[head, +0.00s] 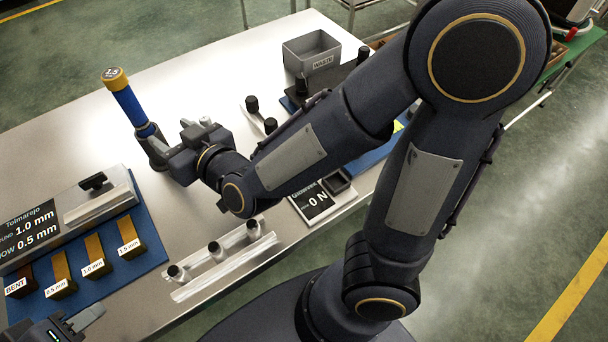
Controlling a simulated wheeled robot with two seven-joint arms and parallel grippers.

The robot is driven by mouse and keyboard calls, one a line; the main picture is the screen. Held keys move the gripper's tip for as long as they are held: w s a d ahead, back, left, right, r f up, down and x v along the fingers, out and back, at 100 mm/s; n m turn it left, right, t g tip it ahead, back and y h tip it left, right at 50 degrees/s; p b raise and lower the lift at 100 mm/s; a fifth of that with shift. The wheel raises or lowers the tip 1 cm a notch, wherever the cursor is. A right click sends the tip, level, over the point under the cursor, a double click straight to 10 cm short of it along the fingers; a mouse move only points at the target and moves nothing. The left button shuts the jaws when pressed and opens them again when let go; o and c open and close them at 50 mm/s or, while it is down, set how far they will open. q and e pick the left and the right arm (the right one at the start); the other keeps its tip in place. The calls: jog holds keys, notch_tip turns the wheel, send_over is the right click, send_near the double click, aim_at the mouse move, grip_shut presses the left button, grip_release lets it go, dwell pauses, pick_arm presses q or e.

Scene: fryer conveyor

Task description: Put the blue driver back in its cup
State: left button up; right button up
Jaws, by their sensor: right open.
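The blue driver (127,103) has a yellow cap marked with a number. It stands near the left back of the steel table, leaning in the picture with its cap up and to the left. My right gripper (153,147) is open at the driver's lower end. I cannot tell whether its fingers are around the driver or just beside it. The driver's tip is hidden behind the gripper, and I cannot make out a cup there. My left gripper (82,321) is only partly in view at the bottom left, away from the driver.
A blue mat (140,262) holds labelled blocks and a gauge display (30,222). A rail with black knobs (215,262) lies at the front edge. A grey waste bin (311,55) stands at the back. My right arm crosses the right side. The back left table is clear.

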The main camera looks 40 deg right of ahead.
jog(key=s+d+f+m+g, duration=0.1)
jog(key=s+d+g, duration=0.2)
jog(key=s+d, duration=0.2)
jog(key=s+d+f+m+g, duration=0.1)
jog(key=s+d+f+g, duration=0.1)
jog(key=s+d, duration=0.3)
jog(key=s+d+f+m+g, duration=0.1)
jog(key=s+d+g, duration=0.4)
jog(key=s, duration=0.5)
jog(key=shift+s+d+f+h, duration=0.15)
jog(key=shift+s+d+h, duration=0.15)
jog(key=shift+d, duration=0.2)
notch_tip(320, 180, up, 10)
jog(key=p, duration=0.9)
jog(key=shift+f, duration=0.25)
